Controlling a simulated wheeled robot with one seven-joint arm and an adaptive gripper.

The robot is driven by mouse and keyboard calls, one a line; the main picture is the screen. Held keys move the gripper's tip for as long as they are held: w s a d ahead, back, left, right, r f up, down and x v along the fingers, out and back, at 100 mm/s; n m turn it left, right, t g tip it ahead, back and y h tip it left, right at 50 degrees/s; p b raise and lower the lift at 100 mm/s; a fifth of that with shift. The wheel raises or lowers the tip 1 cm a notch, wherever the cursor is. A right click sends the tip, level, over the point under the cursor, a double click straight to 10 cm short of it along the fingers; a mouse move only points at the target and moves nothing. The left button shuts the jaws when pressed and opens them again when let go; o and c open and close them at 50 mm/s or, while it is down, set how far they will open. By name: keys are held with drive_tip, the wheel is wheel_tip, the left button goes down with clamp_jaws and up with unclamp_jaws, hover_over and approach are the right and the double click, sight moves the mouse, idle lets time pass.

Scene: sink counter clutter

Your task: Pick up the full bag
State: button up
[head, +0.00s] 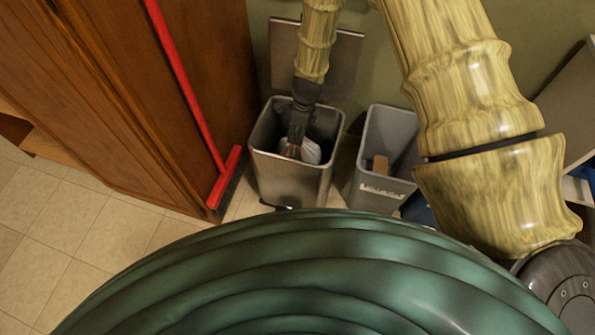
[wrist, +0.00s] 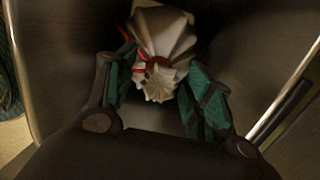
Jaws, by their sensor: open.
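The full bag (wrist: 160,40) is whitish, with a gathered neck tied by a red tie, and sits inside a metal bin. In the head view, part of the bag (head: 311,152) shows pale low in the steel bin (head: 290,178). My gripper (wrist: 160,100) reaches down into the bin. In the wrist view its two teal-padded fingers are apart, on either side of the bag's tied neck. I cannot tell whether either finger touches it. The lower part of the bag is hidden. My gripper (head: 294,148) also shows in the head view, inside the bin's opening.
A grey bin (head: 378,190) with a brown item inside stands just right of the steel bin. A red-handled broom (head: 190,95) leans against the wooden cabinet (head: 130,90) on the left. The bin's walls (wrist: 60,50) surround my gripper closely. Tiled floor (head: 70,235) is clear at left.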

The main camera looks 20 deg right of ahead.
drive_tip(key=shift+f, duration=0.3)
clamp_jaws()
drive_tip(key=shift+r, duration=0.1)
